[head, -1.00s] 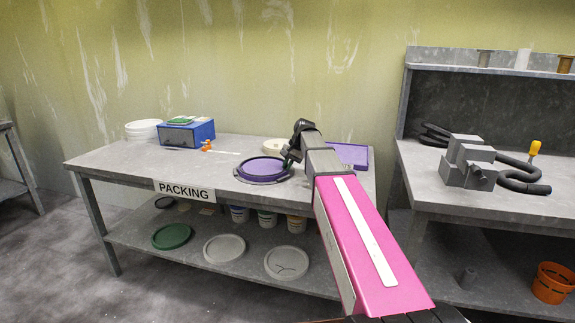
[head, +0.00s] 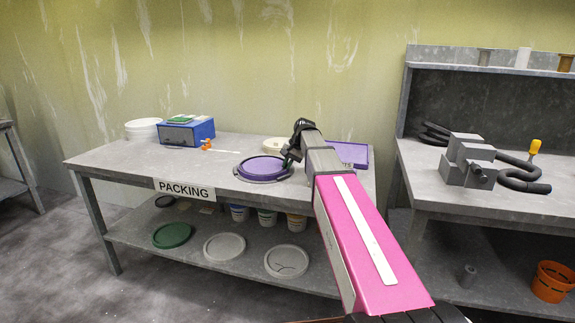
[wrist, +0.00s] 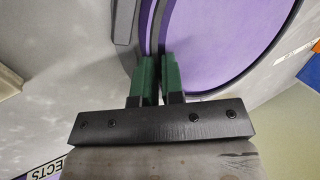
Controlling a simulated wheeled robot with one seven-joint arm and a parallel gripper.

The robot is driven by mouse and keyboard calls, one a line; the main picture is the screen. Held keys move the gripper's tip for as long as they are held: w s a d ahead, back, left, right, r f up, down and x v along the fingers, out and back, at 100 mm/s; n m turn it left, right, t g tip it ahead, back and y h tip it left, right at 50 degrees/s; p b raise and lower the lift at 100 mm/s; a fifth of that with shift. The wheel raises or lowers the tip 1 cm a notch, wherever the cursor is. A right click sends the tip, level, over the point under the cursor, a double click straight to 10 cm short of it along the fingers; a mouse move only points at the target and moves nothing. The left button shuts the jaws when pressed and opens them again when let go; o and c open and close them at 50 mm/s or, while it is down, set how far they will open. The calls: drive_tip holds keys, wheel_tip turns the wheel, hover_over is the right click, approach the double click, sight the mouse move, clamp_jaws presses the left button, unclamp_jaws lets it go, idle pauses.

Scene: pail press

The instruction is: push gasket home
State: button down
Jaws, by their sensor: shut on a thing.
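The round purple lid (head: 262,167) lies on the packing table, with a dark grey rim showing along its near edge. It fills the upper right of the wrist view (wrist: 215,35). My gripper (head: 290,160) is at the lid's right edge. In the wrist view its green fingers (wrist: 158,78) are shut on a thin dark strip at the lid's edge, which I take to be the gasket (wrist: 157,28). The fingers hide the pinched part. I cannot tell how much of the gasket is seated. A grey bar (wrist: 124,20) lies left of the fingers.
The packing table (head: 125,165) also holds a blue box (head: 187,132), white lids (head: 143,128), a cream round container (head: 272,146) and a purple tray (head: 349,154) behind my arm. Its lower shelf holds pails and loose lids. The table's front left is clear.

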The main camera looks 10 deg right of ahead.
drive_tip(key=c, duration=1.2)
unclamp_jaws()
drive_tip(key=shift+f, duration=0.1)
drive_tip(key=shift+o, duration=0.2)
drive_tip(key=shift+r, duration=3.55)
